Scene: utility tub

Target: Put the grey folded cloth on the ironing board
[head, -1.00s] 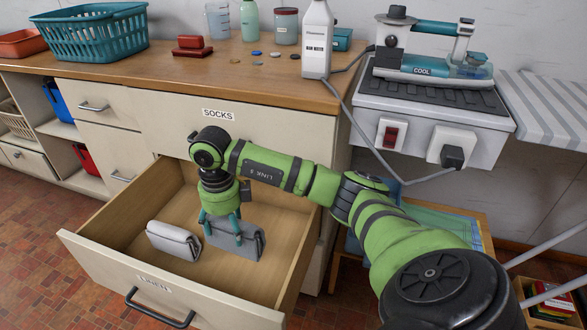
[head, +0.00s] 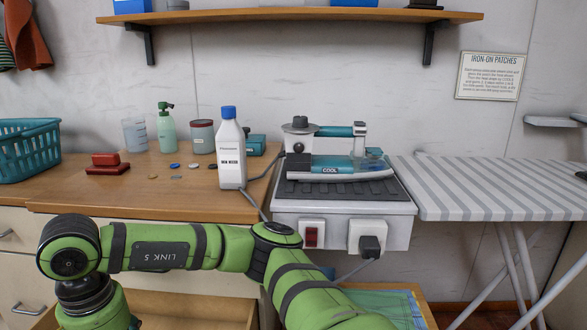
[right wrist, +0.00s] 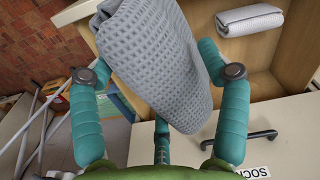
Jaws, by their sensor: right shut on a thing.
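The grey folded cloth (right wrist: 165,40) has a waffle texture and fills the top middle of the right wrist view. My right gripper (right wrist: 157,70) is shut on it, with teal fingers on both sides, and holds it above the open drawer (right wrist: 275,72). In the head view the gripper and the cloth are below the lower edge. The ironing board (head: 490,188), striped grey and white, stands at the right of the head view, and the part in view is bare except for a small dark thing at its far right edge. My left gripper is not in view.
A lighter folded cloth (right wrist: 248,20) lies in the drawer. An iron (head: 340,165) sits on a white station (head: 345,205) between the wooden counter (head: 140,195) and the board. A white bottle (head: 231,155) stands on the counter. A shelf (head: 290,16) hangs above.

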